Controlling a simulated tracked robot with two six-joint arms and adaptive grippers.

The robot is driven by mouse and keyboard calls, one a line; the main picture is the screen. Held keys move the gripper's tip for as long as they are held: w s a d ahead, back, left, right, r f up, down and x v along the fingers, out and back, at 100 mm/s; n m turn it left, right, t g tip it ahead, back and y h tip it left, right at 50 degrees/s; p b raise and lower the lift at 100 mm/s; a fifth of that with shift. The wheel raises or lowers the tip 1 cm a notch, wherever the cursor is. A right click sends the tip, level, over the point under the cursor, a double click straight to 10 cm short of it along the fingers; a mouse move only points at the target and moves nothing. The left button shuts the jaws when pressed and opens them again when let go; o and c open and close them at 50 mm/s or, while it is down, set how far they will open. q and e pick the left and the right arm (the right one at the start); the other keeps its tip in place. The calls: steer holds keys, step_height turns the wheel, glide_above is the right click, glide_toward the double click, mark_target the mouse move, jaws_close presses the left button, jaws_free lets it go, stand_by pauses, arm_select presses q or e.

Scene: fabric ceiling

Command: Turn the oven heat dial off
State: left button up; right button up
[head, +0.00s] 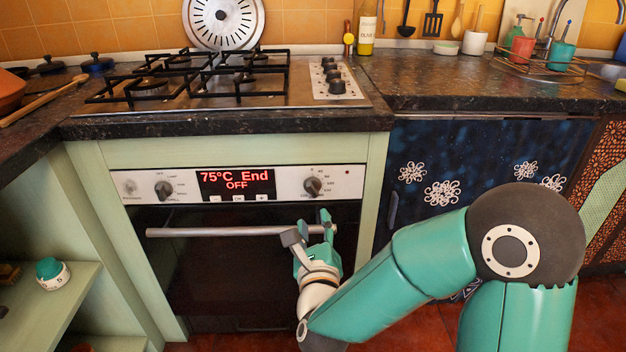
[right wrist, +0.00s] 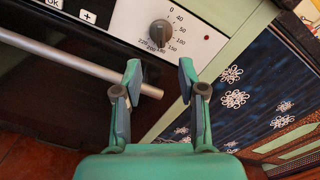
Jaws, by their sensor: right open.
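The oven heat dial (head: 313,186) is a dark round knob at the right of the white oven panel. In the right wrist view the dial (right wrist: 160,33) has numbers from 0 upward printed around it; I cannot tell surely which its mark points to. My right gripper (head: 312,228) is open and empty, just below the dial and in front of the oven door. In the right wrist view its two fingertips (right wrist: 160,72) are spread, with the dial above the gap, apart from them. The display (head: 236,183) reads "75°C End OFF". My left gripper is out of view.
The door handle (head: 215,232) runs across the oven door, its right end close to my right gripper. A second knob (head: 164,189) sits left of the display. The gas hob (head: 200,80) is above. A shelf with a white-green timer (head: 52,275) stands at left.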

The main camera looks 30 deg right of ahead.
mark_target(312, 192)
steer(key=x, duration=1)
steer(key=shift+d, duration=0.15)
jaws_close()
